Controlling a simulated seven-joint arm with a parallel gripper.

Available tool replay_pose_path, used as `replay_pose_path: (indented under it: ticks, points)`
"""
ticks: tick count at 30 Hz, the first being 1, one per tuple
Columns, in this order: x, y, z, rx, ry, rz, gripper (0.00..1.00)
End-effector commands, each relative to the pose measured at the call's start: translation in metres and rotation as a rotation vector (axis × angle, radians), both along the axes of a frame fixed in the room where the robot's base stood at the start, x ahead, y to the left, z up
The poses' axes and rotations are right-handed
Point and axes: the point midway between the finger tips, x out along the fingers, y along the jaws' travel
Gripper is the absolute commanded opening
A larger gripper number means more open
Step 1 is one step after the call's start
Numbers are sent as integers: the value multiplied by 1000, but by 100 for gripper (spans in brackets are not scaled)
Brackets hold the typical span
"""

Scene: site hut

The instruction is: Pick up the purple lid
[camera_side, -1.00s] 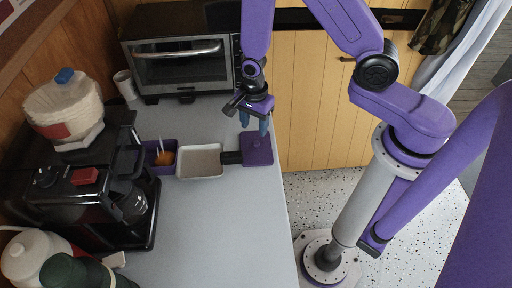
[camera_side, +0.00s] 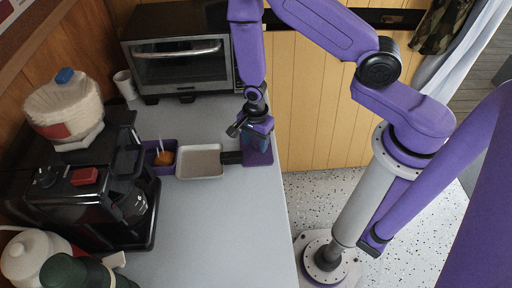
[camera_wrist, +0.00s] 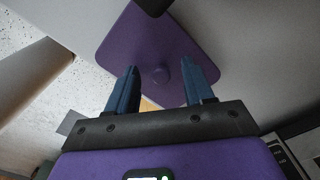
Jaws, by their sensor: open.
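The purple lid (camera_side: 258,157) is a flat square with rounded corners. It lies on the grey counter near its right edge, partly hidden by my gripper in the side view. In the side view my gripper (camera_side: 258,145) is low over the lid. I cannot tell whether the fingers touch it.
A white tray (camera_side: 200,175) with a black handle (camera_side: 231,157) lies just left of the lid. A purple container (camera_side: 152,171) with orange contents is farther left, beside a coffee maker (camera_side: 85,195). A toaster oven (camera_side: 180,62) stands behind. The front counter (camera_side: 215,235) is clear.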

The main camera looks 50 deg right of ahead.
Motion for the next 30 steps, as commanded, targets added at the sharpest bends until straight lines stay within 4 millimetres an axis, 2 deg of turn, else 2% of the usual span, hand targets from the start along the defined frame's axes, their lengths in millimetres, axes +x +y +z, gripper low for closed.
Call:
replay_pose_path:
  ticks: [5, 6, 8, 9, 11, 23, 30]
  points:
    - [0, 0, 0, 0, -1, 0, 52]
    - [0, 0, 0, 0, -1, 0, 49]
    - [0, 0, 0, 0, -1, 0, 29]
    - [0, 0, 0, 0, -1, 0, 16]
    - [0, 0, 0, 0, -1, 0, 0]
    - [1, 0, 2, 0, -2, 0, 0]
    - [1, 1, 17, 1, -3, 0, 0]
